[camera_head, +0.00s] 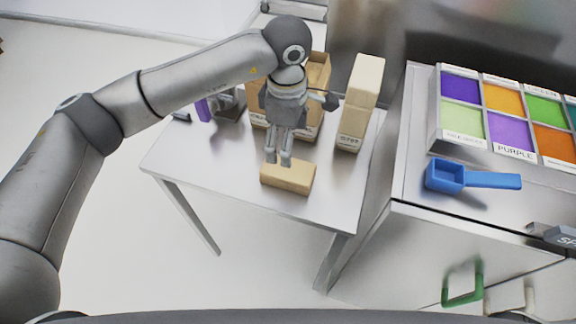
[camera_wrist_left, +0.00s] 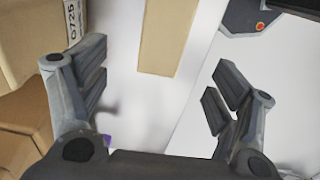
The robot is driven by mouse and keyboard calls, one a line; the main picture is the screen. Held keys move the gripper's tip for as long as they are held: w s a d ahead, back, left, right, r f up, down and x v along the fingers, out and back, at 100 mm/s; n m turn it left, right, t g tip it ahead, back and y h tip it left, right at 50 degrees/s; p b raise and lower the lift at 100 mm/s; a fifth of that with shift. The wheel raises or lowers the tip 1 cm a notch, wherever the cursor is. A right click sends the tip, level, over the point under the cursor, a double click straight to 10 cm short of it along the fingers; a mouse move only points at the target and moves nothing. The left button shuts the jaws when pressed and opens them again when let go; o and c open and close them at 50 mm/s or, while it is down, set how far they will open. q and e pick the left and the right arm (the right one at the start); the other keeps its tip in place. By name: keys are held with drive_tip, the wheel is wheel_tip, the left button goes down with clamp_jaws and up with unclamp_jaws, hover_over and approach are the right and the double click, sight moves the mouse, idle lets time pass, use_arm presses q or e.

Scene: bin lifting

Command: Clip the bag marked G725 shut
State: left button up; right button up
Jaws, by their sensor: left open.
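The bag marked G725 (camera_wrist_left: 40,30) fills the upper left of the left wrist view, with its label legible. In the head view a tall beige bag (camera_head: 362,88) with a small label stands upright at the right of the small table; its position matches. My left gripper (camera_head: 278,160) points down over the table, left of that bag and beside a low beige block (camera_head: 290,177). I cannot make out a clip for certain. My right gripper is not in view.
An open cardboard box (camera_head: 318,72) stands behind my left gripper. A purple item (camera_head: 203,110) lies at the table's left back. The small table (camera_head: 225,165) is clear at front left. A cabinet at right holds a blue scoop (camera_head: 445,177) and a tray of coloured compartments (camera_head: 437,125).

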sight(288, 174)
use_arm(q)
drive_tip(key=shift+s+f, duration=0.25)
drive_tip(key=shift+f+p, duration=0.4)
drive_tip(key=shift+f, duration=0.35)
drive_tip(key=f, duration=0.3)
drive_tip(key=shift+w+f+p, duration=0.15)
drive_tip(key=shift+w+p, duration=0.05)
drive_tip(key=shift+p, duration=0.15)
drive_tip(key=shift+f, duration=0.15)
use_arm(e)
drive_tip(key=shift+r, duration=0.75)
